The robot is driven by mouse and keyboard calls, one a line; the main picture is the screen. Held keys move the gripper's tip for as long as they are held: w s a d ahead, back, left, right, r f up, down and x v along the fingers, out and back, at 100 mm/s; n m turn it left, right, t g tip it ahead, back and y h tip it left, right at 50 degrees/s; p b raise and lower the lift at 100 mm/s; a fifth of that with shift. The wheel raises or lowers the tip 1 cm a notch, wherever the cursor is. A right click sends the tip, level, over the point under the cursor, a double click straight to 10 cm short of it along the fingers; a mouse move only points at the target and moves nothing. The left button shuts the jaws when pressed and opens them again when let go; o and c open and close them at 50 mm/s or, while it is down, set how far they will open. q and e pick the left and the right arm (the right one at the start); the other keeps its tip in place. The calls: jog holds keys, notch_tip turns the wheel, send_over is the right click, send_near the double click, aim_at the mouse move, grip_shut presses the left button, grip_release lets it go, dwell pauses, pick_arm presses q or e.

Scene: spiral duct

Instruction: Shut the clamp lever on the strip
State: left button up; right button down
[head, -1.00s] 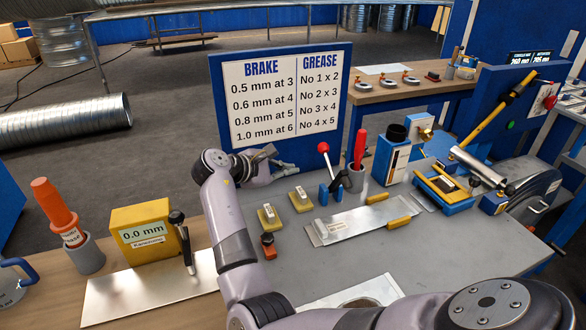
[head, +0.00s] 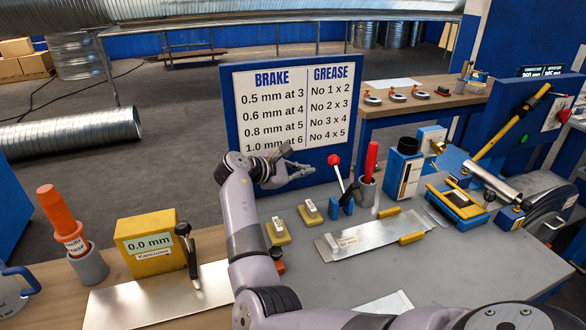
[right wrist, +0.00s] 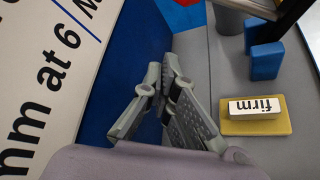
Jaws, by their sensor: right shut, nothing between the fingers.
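A lever with a red ball knob (head: 333,159) stands upright between two blue blocks (head: 347,204) on the grey bench. A thin metal strip (head: 375,235) with yellow end pieces lies in front of it. I cannot tell which lever is the clamp; another black-knobbed lever (head: 184,232) stands by the yellow gauge at the left. My right gripper (head: 306,173) is shut and empty, just left of the red-knobbed lever and apart from it. In the right wrist view its fingers (right wrist: 170,70) are together, with the blue blocks (right wrist: 265,60) to the right. My left gripper is not in view.
A BRAKE and GREASE sign (head: 290,105) stands right behind my gripper. Two yellow pads (head: 310,212) lie in front, one marked "firm" in the right wrist view (right wrist: 256,118). A red-handled tool in a grey cup (head: 368,190) stands right of the lever.

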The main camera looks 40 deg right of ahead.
jog(key=x, duration=0.4)
jog(key=s+r+p, duration=0.1)
jog(key=s+r, duration=0.1)
jog(key=r, duration=0.1)
jog(key=shift+s+a+p, duration=0.2)
jog(key=shift+s+p, duration=0.15)
jog(key=shift+d+r, duration=0.1)
